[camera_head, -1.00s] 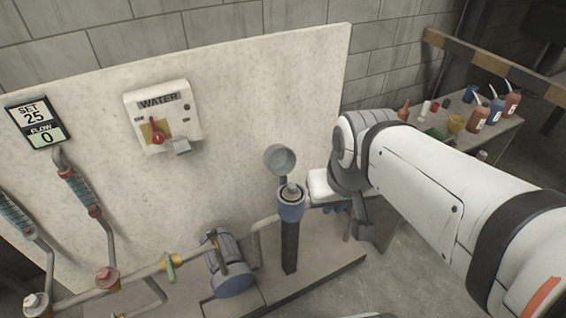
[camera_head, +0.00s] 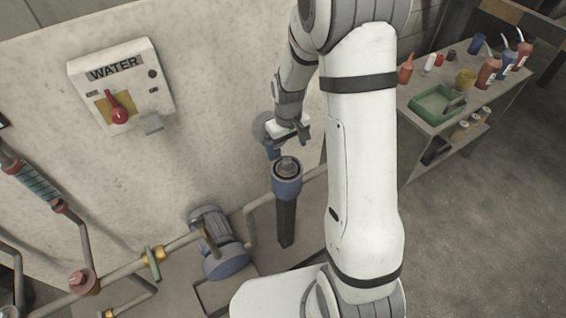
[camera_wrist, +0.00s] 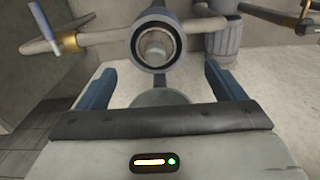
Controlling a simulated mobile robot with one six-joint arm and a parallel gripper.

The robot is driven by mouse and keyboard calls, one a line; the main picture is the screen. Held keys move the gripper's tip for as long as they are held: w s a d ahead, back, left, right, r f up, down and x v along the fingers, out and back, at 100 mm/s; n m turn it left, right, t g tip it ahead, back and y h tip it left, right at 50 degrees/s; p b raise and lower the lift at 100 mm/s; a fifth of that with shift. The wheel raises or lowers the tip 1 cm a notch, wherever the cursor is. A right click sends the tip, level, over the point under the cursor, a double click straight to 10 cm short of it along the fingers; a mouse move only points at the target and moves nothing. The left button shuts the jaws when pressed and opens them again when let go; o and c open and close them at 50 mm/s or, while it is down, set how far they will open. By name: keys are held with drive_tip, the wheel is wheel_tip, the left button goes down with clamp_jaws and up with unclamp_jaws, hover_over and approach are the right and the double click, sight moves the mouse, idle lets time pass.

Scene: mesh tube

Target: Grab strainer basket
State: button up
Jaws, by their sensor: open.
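The strainer housing (camera_head: 287,186) is an upright dark tube with a blue collar and an open top. The strainer basket (camera_head: 288,164) sits inside, its grey top showing in the mouth. The round hinged lid (camera_head: 262,127) stands open behind, partly hidden by my gripper (camera_head: 292,136), which is above the housing near the lid. In the wrist view, the housing (camera_wrist: 133,41) and basket top (camera_wrist: 155,47) lie ahead, beyond the fingertips. My gripper (camera_wrist: 158,70) is open with nothing between its pads. A grey rounded part, possibly the lid, shows low between the fingers.
A blue-grey pump (camera_head: 219,243) and pipes with a yellow-green valve (camera_head: 152,262) stand left of the housing. A WATER switch box (camera_head: 121,86) is on the wall panel (camera_head: 215,90). A side table (camera_head: 419,116) at right holds bottles and a green tray (camera_head: 436,104).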

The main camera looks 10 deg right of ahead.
sight(287, 160)
drive_tip(key=f, duration=0.1)
drive_tip(key=w+f, duration=0.1)
drive_tip(key=shift+w+a+f, duration=0.1)
drive_tip(key=shift+w+f, duration=0.05)
drive_tip(key=shift+f, duration=0.5)
drive_tip(key=shift+d+f+p, duration=0.15)
drive_tip(key=shift+f+p, duration=0.1)
drive_tip(key=shift+f, duration=1.5)
drive_tip(key=shift+d+f+p, duration=0.15)
drive_tip(key=shift+f+p, duration=0.1)
drive_tip(key=shift+f, duration=1.45)
drive_tip(key=shift+c, duration=0.2)
drive_tip(key=c, duration=1.5)
